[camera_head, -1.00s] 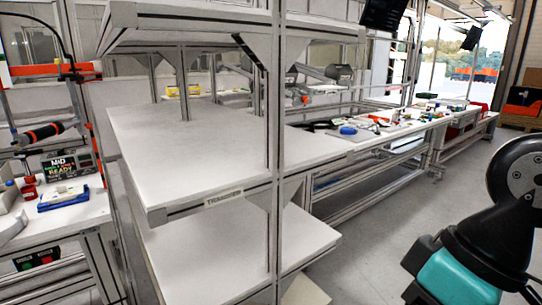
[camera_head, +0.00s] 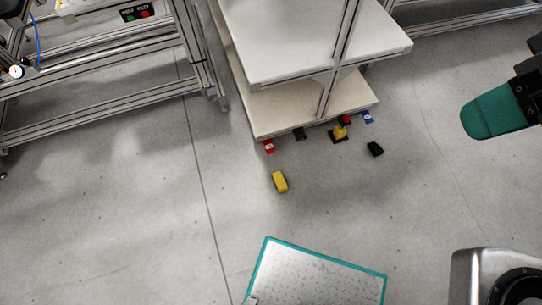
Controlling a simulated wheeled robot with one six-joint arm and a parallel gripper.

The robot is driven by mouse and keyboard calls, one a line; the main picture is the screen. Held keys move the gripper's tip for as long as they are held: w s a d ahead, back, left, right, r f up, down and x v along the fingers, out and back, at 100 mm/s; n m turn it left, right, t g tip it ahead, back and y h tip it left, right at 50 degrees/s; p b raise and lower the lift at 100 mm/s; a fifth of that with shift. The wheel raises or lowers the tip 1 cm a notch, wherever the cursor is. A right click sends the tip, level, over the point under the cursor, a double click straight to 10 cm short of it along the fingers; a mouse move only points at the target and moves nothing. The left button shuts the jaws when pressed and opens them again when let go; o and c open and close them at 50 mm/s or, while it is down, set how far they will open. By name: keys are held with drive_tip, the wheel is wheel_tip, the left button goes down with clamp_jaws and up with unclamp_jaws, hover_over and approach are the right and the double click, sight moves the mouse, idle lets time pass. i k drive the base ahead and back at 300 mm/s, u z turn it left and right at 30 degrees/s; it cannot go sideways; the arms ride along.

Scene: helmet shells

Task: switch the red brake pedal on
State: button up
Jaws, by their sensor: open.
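Several small pedal-like things lie on the floor at the lower front edge of the shelf rack. A small red one (camera_head: 268,146) is at the rack's left front corner; it looks like the red brake pedal, but it is too small to tell its state. A yellow one with a red top (camera_head: 340,132) stands right of the middle, and a blue one (camera_head: 367,117) is at the right. My arm shows at the right edge, but my gripper's fingers are out of view.
The shelf rack (camera_head: 300,50) stands over the row. A yellow block (camera_head: 280,181) and a black piece (camera_head: 375,149) lie loose in front of it. A metal frame bench (camera_head: 100,85) is at the left.

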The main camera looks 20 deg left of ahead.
sight(269, 147)
drive_tip(key=u, duration=0.05)
drive_tip(key=k, duration=0.25)
drive_tip(key=z, duration=0.85)
drive_tip(key=i, duration=0.65)
drive_tip(key=u, duration=1.5)
